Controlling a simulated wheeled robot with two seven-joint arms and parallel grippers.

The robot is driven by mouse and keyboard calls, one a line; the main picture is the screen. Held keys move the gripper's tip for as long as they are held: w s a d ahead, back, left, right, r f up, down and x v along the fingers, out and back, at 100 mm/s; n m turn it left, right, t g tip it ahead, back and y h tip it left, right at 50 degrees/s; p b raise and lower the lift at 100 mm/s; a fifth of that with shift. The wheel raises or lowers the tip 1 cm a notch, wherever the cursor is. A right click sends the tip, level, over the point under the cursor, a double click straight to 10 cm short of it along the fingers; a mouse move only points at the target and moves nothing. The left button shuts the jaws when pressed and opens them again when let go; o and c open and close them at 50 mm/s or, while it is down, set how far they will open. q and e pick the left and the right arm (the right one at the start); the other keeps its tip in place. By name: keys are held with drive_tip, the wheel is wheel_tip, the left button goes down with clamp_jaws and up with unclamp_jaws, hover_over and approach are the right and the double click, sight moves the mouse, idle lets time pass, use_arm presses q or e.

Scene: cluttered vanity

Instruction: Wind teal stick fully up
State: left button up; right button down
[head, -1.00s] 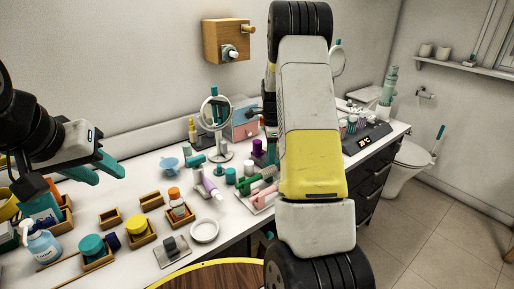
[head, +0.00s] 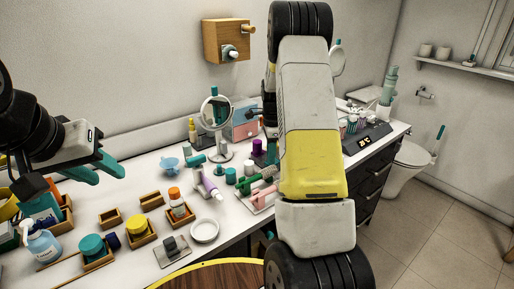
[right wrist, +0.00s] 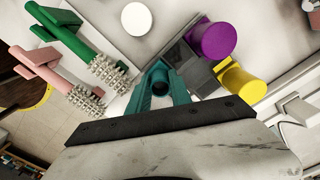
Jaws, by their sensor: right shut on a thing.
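The teal stick (right wrist: 159,78) shows in the right wrist view as a dark teal round piece, seen nearly end-on, between the fingers of my right gripper (right wrist: 160,88). The right gripper is shut on it. Its lower part and how far it is wound up cannot be seen. In the head view my right arm hides this gripper and the stick. My left gripper (head: 97,168) is open and empty, above the left part of the counter.
Close by in the right wrist view are a purple cylinder (right wrist: 212,40), a yellow cylinder (right wrist: 241,82), a white round lid (right wrist: 137,18), and green (right wrist: 88,50) and pink (right wrist: 55,73) brushes. A round mirror (head: 215,111) stands at the back. Boxes and jars crowd the counter's left.

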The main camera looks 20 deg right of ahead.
drive_tip(key=shift+n, duration=1.8)
drive_tip(key=n, duration=0.7)
drive_tip(key=shift+s+n, duration=0.1)
drive_tip(key=shift+n, duration=0.3)
drive_tip(key=n, duration=1.1)
drive_tip(key=shift+d, duration=0.15)
drive_tip(key=n, duration=0.3)
drive_tip(key=shift+n, duration=2.2)
